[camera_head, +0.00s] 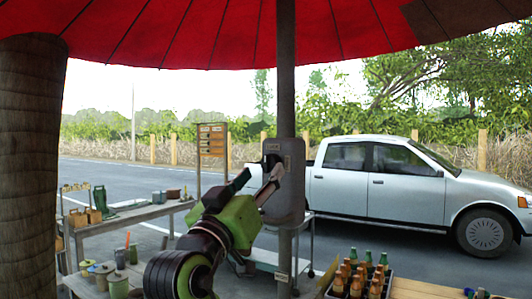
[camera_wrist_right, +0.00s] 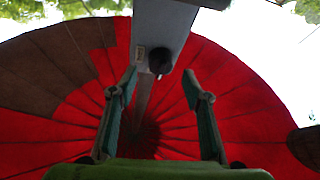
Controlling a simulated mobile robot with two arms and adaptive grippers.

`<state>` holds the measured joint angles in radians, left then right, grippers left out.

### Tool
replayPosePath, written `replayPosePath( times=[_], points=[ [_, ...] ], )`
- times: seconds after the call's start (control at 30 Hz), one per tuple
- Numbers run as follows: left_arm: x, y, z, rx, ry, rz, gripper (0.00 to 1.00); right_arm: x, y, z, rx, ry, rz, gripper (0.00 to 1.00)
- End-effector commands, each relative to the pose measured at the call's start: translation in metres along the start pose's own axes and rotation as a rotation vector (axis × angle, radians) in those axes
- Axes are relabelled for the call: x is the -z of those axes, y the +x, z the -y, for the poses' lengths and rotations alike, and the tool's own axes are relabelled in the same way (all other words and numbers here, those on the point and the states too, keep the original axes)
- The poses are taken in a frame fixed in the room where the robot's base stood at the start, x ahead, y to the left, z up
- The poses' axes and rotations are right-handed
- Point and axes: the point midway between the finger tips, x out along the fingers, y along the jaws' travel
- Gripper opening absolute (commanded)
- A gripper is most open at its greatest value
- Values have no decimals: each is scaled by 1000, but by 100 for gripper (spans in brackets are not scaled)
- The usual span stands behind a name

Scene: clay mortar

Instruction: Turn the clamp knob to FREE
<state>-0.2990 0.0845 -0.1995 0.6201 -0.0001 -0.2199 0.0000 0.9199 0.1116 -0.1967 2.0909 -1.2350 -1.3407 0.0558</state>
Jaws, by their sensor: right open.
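A grey box (camera_head: 291,205) is fixed to the dark upright pole. A dark knob (camera_head: 270,161) sits on its front near the top, partly covered by my gripper. In the right wrist view the knob (camera_wrist_right: 160,61) stands out from the box (camera_wrist_right: 165,22), beside a small pale label (camera_wrist_right: 139,54). The label's lettering and the knob's setting are too small to read. My right gripper (camera_head: 262,175) is open in front of the box. In the right wrist view its fingertips (camera_wrist_right: 159,82) are spread to either side of the knob, with space on both sides. My left gripper is not in view.
A red umbrella canopy (camera_head: 200,30) spreads overhead around the pole (camera_head: 286,70). A bottle crate (camera_head: 386,286) stands at lower right. Tables with jars and tools (camera_head: 135,218) are at left, beside a thick trunk (camera_head: 28,160). A white pickup (camera_head: 400,190) is parked behind.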

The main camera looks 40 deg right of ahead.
Motion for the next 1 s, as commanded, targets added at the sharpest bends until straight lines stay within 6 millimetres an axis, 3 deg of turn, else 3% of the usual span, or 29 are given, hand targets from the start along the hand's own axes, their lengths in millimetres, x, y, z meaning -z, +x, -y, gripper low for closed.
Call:
replayPosePath(
  times=[0.03, 0.23, 0.63, 0.77, 0.8, 1.0],
  points=[
    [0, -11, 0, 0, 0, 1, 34, 5, 12, -2, -4, -4, 0, 44],
    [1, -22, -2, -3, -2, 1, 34, 2, 35, 0, 0, -3, 0, 44],
    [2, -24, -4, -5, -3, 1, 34, -1, 41, 1, 1, 0, 1, 44],
    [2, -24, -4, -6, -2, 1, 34, -1, 40, 1, 1, 0, 1, 11],
    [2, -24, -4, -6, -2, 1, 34, -1, 40, 1, 1, 0, 1, 6],
    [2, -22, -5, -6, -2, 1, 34, -1, 40, 1, 0, 4, 0, 6]
  ],
)
